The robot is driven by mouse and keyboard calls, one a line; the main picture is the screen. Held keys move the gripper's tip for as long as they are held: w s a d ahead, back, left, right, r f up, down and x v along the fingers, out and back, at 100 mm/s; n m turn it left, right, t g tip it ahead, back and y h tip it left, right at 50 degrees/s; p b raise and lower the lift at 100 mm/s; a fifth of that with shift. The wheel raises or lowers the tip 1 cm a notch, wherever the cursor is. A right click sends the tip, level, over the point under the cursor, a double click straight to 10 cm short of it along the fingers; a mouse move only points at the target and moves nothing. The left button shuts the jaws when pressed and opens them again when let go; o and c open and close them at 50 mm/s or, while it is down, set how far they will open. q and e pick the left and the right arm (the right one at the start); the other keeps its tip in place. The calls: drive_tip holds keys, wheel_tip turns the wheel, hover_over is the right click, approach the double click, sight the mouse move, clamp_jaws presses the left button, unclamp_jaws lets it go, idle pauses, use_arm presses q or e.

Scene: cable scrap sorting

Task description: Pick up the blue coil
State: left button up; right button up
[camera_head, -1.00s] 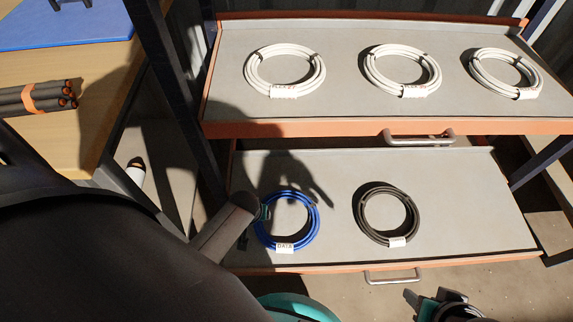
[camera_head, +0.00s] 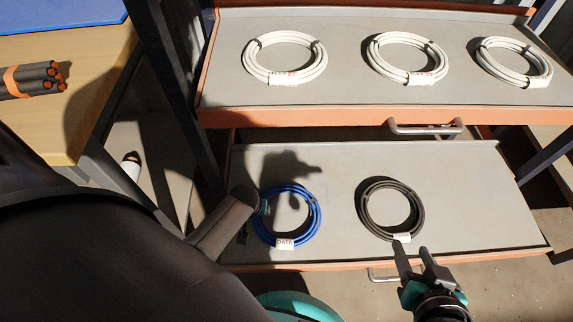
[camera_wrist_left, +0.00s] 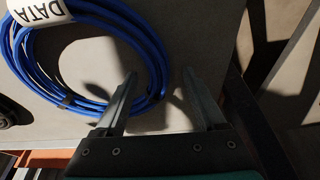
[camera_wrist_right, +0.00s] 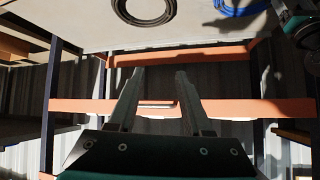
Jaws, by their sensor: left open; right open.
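The blue coil (camera_head: 315,214) lies flat on the left part of the lower shelf (camera_head: 330,180), with a white DATA label at its front. My left gripper is mostly hidden behind my arm in the head view, at the coil's left side. In the left wrist view my left gripper (camera_wrist_left: 160,76) is open, one finger over the blue coil (camera_wrist_left: 157,60) and the other outside it, with part of the ring between them. I cannot tell whether they touch. My right gripper (camera_head: 412,250) is open and empty at the shelf's front edge, near the black coil's label.
A black coil (camera_head: 362,210) lies right of the blue one. Several white coils (camera_head: 250,62) lie on the upper shelf (camera_head: 340,95), which overhangs the lower one at the back. A dark upright post (camera_head: 180,90) stands at the left, beside a wooden table (camera_head: 95,70) with dark rods (camera_head: 30,84).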

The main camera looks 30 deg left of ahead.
use_arm(q)
drive_tip(key=shift+w+f, duration=0.1)
drive_tip(key=shift+f, duration=0.25)
drive_tip(key=shift+c, duration=0.3)
clamp_jaws()
idle(0.5)
